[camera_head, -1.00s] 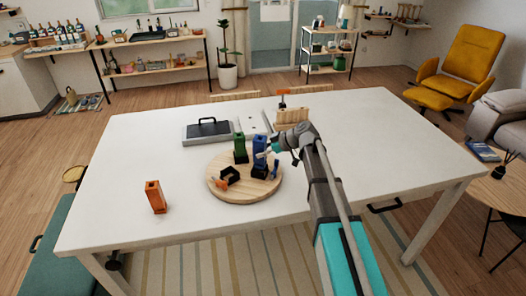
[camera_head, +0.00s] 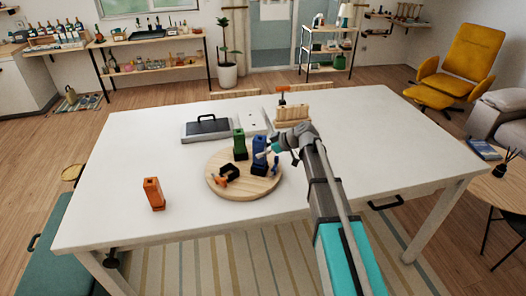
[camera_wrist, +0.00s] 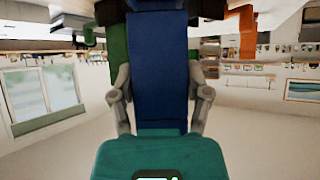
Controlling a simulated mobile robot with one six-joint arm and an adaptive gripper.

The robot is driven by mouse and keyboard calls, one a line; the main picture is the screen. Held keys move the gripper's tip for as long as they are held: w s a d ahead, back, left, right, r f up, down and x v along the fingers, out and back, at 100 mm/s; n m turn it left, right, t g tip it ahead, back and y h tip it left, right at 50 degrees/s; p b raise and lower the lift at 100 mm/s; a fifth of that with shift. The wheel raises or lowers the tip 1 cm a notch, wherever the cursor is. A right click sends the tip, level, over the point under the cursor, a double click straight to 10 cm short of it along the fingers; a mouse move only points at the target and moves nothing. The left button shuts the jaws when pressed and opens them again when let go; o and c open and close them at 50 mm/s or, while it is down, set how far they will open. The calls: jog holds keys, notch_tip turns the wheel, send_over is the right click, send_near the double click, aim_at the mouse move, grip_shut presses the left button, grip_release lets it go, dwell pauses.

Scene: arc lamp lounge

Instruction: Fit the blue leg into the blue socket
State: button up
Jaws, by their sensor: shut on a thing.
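The blue leg (camera_head: 259,144) stands upright above the round wooden board. My gripper (camera_head: 266,150) is shut on it from the right. In the wrist view the blue leg (camera_wrist: 158,60) fills the middle between the two grey fingers of my gripper (camera_wrist: 160,95). The lower end of the leg is at the dark blue socket (camera_head: 260,171) on the board's right part. I cannot tell how deep it sits there. A blue lever shows at the socket's right side.
On the round board (camera_head: 245,195), a green leg (camera_head: 239,143) stands close left of the blue one, and a black socket with an orange lever (camera_head: 227,174) is in front. A grey case (camera_head: 207,131) lies behind.

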aim_at(263, 139)
jog(key=shift+f+b, duration=1.45)
jog(key=shift+f, duration=0.05)
jog(key=o, duration=1.4)
jog(key=shift+r, duration=0.15)
notch_tip(263, 139, up, 10)
jog(key=p, duration=1)
jog(key=shift+r+p, duration=0.15)
jog(key=shift+p, duration=0.15)
jog(key=shift+s, duration=0.1)
jog(key=s+d+f+m+g+h, duration=0.1)
jog(key=s+d+f+m+h, duration=0.1)
jog(key=s+d+m, duration=0.3)
jog(key=s+d+f+m+h, duration=0.3)
jog(key=s+d+m+h, duration=0.2)
jog(key=s+d, duration=0.5)
jog(key=s+d+f+m+g+h, duration=0.1)
jog(key=s+d+f+m+h, duration=0.2)
jog(key=s, duration=0.7)
jog(key=shift+s+d+m+g+h, duration=0.15)
jog(key=shift+d+m, duration=0.4)
jog(key=shift+d, duration=0.6)
jog(key=shift+d+m+g+h, duration=0.15)
jog(key=shift+d+m, duration=0.4)
jog(key=shift+d, duration=0.55)
